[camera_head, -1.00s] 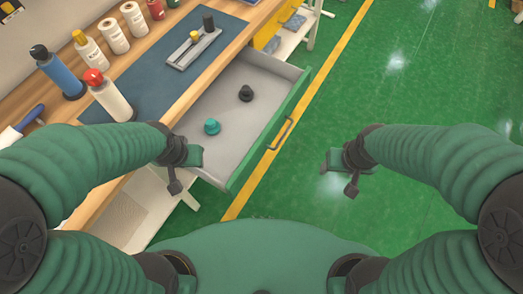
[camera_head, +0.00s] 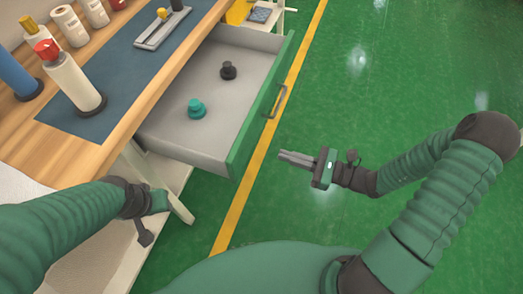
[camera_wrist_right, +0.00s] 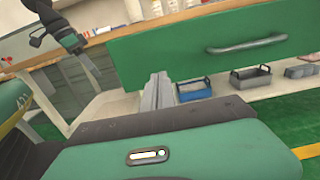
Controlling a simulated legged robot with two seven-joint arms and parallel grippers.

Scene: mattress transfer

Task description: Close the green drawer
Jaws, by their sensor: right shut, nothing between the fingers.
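The green drawer (camera_head: 262,106) is pulled out from the workbench, with its grey inside showing. Its dark handle (camera_head: 277,101) is on the green front. A teal knob-like piece (camera_head: 196,109) and a black one (camera_head: 228,70) stand inside. My right gripper (camera_head: 282,157) is shut and empty, pointing left, just right of the drawer's near front corner and apart from it. In the right wrist view the green front (camera_wrist_right: 215,50) lies ahead of the gripper's fingers (camera_wrist_right: 157,88). My left gripper (camera_head: 150,215) is below the bench edge; its fingers are unclear.
The wooden bench top (camera_head: 150,85) holds a blue mat (camera_head: 115,75), a white bottle with a red cap (camera_head: 72,85), several other containers and a grey holder (camera_head: 165,27). A lower shelf carries a blue bin (camera_wrist_right: 194,89). The green floor to the right is clear.

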